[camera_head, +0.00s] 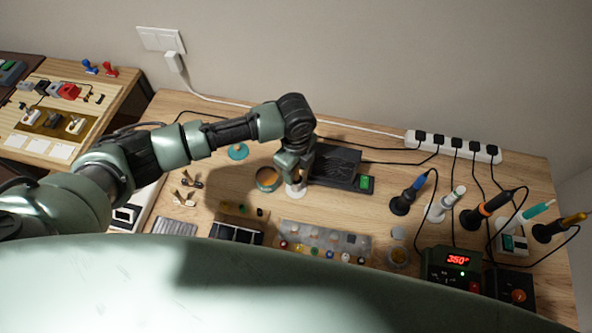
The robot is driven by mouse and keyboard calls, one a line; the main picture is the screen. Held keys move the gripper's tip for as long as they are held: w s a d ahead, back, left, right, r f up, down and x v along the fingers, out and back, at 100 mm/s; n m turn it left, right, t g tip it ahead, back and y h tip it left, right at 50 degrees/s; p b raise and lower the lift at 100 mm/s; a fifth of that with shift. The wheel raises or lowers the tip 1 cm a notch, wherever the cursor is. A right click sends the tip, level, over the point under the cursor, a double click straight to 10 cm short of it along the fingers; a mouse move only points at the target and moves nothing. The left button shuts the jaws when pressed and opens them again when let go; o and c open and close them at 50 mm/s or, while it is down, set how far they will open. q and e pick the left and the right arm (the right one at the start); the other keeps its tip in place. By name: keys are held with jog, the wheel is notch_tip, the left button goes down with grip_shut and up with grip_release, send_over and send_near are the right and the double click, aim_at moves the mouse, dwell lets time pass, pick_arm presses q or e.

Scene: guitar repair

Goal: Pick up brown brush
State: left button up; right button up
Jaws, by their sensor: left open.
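I cannot make out a brown brush for certain in the head view. My left gripper (295,180) points down at the middle of the wooden table, just right of a round tin with brown contents (267,179). Its fingers are small and partly hidden by the wrist, and I see nothing held in them. A small white round piece (295,191) lies right below the fingertips; I cannot tell whether they touch it. My right gripper is not in view.
Several handled tools in stands, including an orange one (492,203), and a soldering station (452,268) fill the right side. A parts tray (320,240) lies in front. A power strip (452,146) runs along the back.

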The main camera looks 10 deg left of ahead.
pick_arm(q)
jog(key=shift+f, duration=0.65)
grip_shut()
